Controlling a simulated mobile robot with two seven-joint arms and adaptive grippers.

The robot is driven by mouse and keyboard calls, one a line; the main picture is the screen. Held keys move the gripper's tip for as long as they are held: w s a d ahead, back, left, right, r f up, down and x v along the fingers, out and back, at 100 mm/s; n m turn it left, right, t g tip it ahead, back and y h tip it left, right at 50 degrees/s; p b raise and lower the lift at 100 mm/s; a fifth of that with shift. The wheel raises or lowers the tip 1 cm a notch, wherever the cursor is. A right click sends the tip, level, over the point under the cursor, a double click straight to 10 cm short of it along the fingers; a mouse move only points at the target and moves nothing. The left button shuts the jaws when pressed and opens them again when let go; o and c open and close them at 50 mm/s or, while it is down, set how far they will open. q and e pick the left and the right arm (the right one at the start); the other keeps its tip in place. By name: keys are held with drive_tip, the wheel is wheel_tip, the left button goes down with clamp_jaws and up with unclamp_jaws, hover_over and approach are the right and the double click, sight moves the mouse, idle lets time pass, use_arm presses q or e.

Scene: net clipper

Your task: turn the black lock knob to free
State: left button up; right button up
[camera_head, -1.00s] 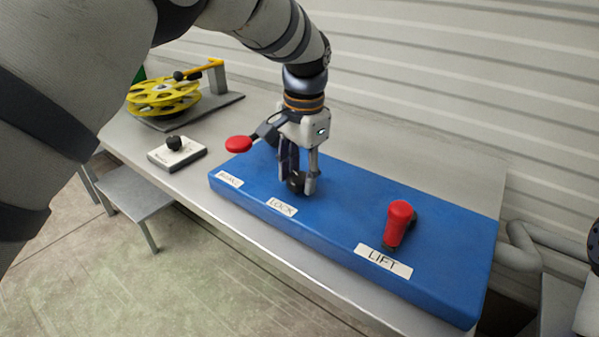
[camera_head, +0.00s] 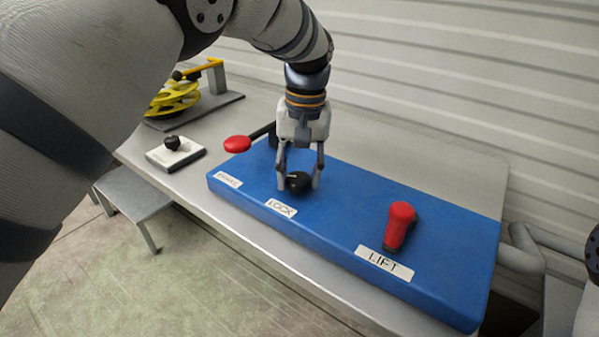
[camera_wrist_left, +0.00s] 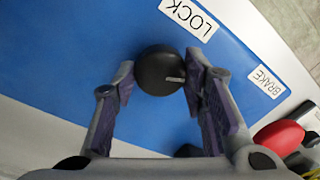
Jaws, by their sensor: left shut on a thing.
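The black lock knob (camera_head: 298,183) sits on the blue panel (camera_head: 345,215) behind the LOCK label (camera_head: 281,208). A pale pointer mark shows on its top in the left wrist view (camera_wrist_left: 160,72). My left gripper (camera_head: 299,180) points down from above and is shut on the knob, one finger on each side. In the left wrist view the fingers (camera_wrist_left: 158,85) flank the knob. Of my right arm only a small part shows at the right edge; its gripper is not in view.
A red lift lever (camera_head: 399,222) stands on the right of the panel. A white box with a black knob (camera_head: 176,152) and a yellow reel (camera_head: 174,98) are on the bench at the left.

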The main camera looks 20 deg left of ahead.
sight(303, 177)
use_arm(q)
drive_tip(key=shift+f+n, duration=0.15)
drive_tip(key=shift+n, duration=0.35)
drive_tip(key=o, duration=1.2)
drive_tip(key=shift+c, duration=0.2)
drive_tip(key=shift+r, duration=0.2)
wheel_tip(303, 177, up, 12)
drive_tip(key=shift+d+f, duration=0.15)
drive_tip(key=shift+d, duration=0.2)
drive_tip(key=shift+w, duration=0.1)
